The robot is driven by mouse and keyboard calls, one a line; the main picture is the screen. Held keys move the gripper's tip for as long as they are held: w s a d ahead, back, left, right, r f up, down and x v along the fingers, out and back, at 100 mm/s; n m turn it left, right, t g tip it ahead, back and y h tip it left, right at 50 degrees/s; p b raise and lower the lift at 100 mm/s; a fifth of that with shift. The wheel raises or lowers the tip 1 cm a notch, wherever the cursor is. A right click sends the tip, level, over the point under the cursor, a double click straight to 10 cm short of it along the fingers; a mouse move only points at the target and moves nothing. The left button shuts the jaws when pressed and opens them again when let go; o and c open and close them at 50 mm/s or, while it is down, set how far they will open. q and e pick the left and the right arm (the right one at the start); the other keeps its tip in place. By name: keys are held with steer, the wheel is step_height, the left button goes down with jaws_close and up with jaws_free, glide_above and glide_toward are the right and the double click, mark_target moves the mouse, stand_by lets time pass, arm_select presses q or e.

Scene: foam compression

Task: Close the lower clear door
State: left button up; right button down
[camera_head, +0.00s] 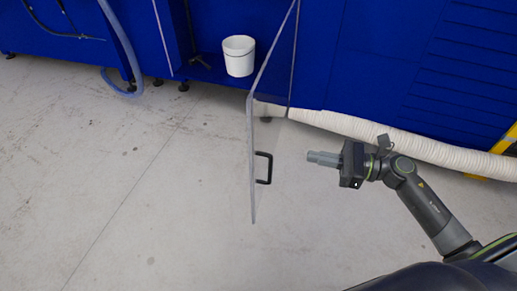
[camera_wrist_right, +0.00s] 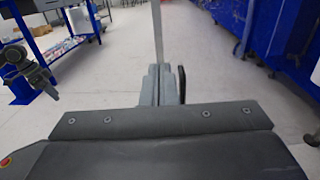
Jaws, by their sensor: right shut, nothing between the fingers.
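The lower clear door (camera_head: 262,130) stands open, swung out from the blue machine over the floor. Its black handle (camera_head: 265,168) is on the lower part of the panel. My right gripper (camera_head: 313,158) is shut and empty, just right of the door at about handle height, with a gap between them in the picture. In the right wrist view, the shut fingers (camera_wrist_right: 159,84) point at the door, seen nearly edge-on (camera_wrist_right: 158,32); the handle (camera_wrist_right: 182,84) shows just right of the fingertips. A grey arm part at the left there seems to be my left arm; its jaws are unclear.
The blue machine (camera_head: 370,60) runs along the back. A white bucket (camera_head: 239,56) stands in its opening behind the door. A ribbed cream hose (camera_head: 400,146) lies along the machine's foot, behind my right arm. The floor (camera_head: 130,190) left of the door is clear.

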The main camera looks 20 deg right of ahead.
mark_target(252, 144)
steer(key=p+x, duration=0.1)
steer(key=x, duration=1.2)
steer(key=shift+w+a, duration=0.2)
